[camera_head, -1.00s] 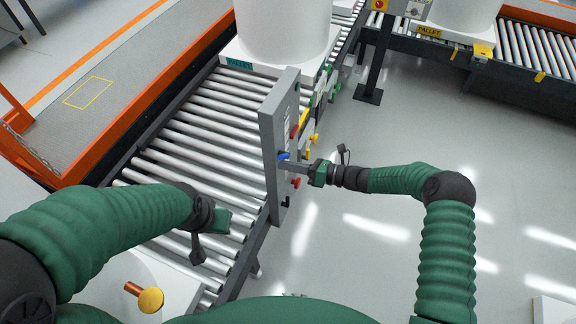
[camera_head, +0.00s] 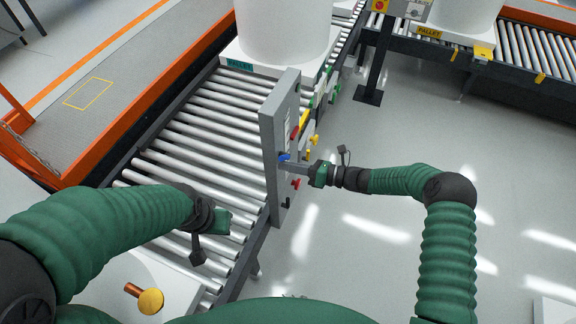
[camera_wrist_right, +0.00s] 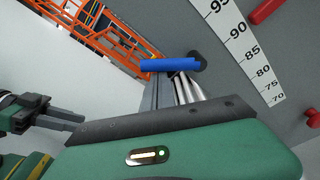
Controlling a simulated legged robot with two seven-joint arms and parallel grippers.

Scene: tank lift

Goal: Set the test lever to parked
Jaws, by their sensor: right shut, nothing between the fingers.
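A grey control panel (camera_head: 270,150) stands upright at the edge of the roller conveyor. A blue lever (camera_head: 284,157) sticks out of its face; I cannot read a label naming it the test lever. My right gripper (camera_head: 287,164) is shut and empty, its fingertips at the blue lever, just below it in the head view. In the right wrist view the blue lever (camera_wrist_right: 170,65) lies crosswise at the tips of the fingers (camera_wrist_right: 172,82); contact is unclear. My left gripper (camera_head: 208,240) hangs over the rollers, far from the panel, its jaws unclear.
Red knobs (camera_head: 296,184) and a yellow knob (camera_head: 314,140) sit close to the lever. A number scale (camera_wrist_right: 250,60) is on the panel. A white tank (camera_head: 283,30) stands on the conveyor behind.

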